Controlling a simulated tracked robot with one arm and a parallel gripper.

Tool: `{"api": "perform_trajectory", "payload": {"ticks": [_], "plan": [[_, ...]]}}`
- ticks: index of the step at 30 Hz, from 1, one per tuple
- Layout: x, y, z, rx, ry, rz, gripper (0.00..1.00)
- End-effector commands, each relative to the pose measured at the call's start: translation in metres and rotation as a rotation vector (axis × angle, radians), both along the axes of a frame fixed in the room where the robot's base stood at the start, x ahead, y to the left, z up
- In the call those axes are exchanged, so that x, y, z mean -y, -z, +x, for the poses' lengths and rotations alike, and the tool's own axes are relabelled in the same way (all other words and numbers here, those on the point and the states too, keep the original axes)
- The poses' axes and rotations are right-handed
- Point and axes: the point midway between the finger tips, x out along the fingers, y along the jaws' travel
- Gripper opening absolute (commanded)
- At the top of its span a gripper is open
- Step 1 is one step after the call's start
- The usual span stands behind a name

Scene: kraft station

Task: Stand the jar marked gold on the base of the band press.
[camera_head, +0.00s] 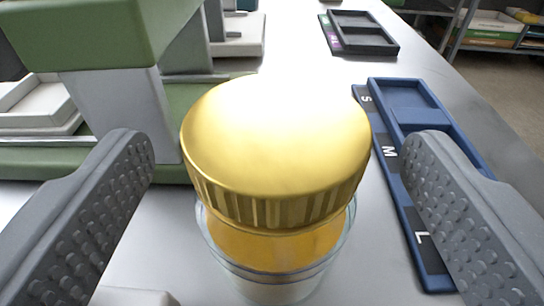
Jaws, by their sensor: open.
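A jar (272,268) with clear walls and a wide, ribbed gold lid (275,140) stands upright on the metal table, close in front of the camera. My gripper (283,205) is open, one finger left of the jar and one right, both apart from it. The jar's lower part runs out of the picture at the bottom. No mark on the jar can be read from here. A green and white press-like machine (110,105) stands behind and left; I cannot tell for certain that it is the band press.
A blue tray (424,265) with letters S, M and L lies right of the jar, partly behind the right finger. A dark tray (362,45) lies farther back. A white tray (38,105) is at left. Bare table (320,72) shows behind the jar.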

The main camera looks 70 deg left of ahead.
Motion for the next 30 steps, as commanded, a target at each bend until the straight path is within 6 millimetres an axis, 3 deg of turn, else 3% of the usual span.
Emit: {"api": "perform_trajectory", "payload": {"ticks": [8,17,30], "plan": [[-0.0061,0.0007,0.0019,0.001,0.0,0.001,0.79],[-0.0058,0.0006,0.0021,0.001,0.001,0.0,0.0],[-0.0051,-0.0089,0.0025,0.004,0.002,0.0,0.0]]}}
